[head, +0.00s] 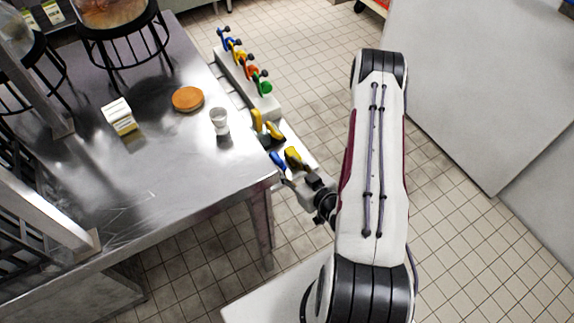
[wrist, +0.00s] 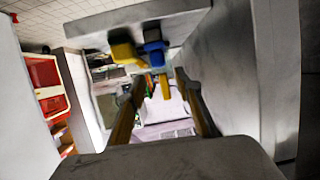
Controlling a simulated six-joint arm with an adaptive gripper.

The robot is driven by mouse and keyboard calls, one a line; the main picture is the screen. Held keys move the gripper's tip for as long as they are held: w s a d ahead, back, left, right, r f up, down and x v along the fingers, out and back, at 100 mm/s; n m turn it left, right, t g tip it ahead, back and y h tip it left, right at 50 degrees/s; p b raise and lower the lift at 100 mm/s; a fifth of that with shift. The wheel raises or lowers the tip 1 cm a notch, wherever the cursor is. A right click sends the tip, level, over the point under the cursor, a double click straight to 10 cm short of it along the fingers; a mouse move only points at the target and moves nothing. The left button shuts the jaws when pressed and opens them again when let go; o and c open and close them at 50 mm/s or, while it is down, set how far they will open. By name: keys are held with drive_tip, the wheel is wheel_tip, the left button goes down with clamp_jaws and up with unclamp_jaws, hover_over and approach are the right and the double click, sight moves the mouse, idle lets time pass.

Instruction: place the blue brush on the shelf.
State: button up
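A blue item (head: 278,160), which looks like the blue brush, is at the near end of the ledge beside the metal table. In the wrist view a blue piece (wrist: 154,48) shows against a pale grey board, ahead of the fingers. My gripper (head: 294,178) is just short of the blue item in the head view. In the wrist view my gripper (wrist: 164,105) has its two fingers spread apart, with nothing held between them. The pale ledge (head: 307,158) is partly hidden by the items; I cannot tell whether it is the shelf.
Yellow items (head: 257,120) stand close by, and one (wrist: 125,52) is beside the blue piece. Several coloured clamp-like items (head: 239,56) line a rail farther back. The table holds a white cup (head: 219,121), a brown disc (head: 188,99) and a white-and-yellow block (head: 119,116).

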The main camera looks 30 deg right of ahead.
idle(0.6)
drive_tip(key=w+d+r+n+g+h, duration=0.1)
drive_tip(key=w+r+g, duration=0.15)
drive_tip(key=r, duration=0.35)
drive_tip(key=w+d+r+n+g, duration=0.1)
drive_tip(key=w+r+n, duration=0.1)
drive_tip(key=w+r, duration=0.25)
drive_tip(key=s+a+r+m+g+h, duration=0.1)
drive_tip(key=s+a+r+g+h, duration=0.15)
drive_tip(key=r, duration=1.05)
drive_tip(key=s+a+r+m, duration=0.1)
drive_tip(key=s+a+r, duration=0.3)
drive_tip(key=s, duration=0.4)
drive_tip(key=s+a+r+g+y, duration=0.1)
drive_tip(key=s+a+r, duration=0.3)
drive_tip(key=s, duration=0.4)
drive_tip(key=s+a+r+m+g+y, duration=0.1)
drive_tip(key=s+a+r, duration=0.3)
drive_tip(key=s+r, duration=0.2)
drive_tip(key=shift+s+a+r+m, duration=0.2)
drive_tip(key=shift+s+r+m, duration=0.15)
drive_tip(key=shift+s, duration=0.75)
drive_tip(key=shift+y, duration=0.25)
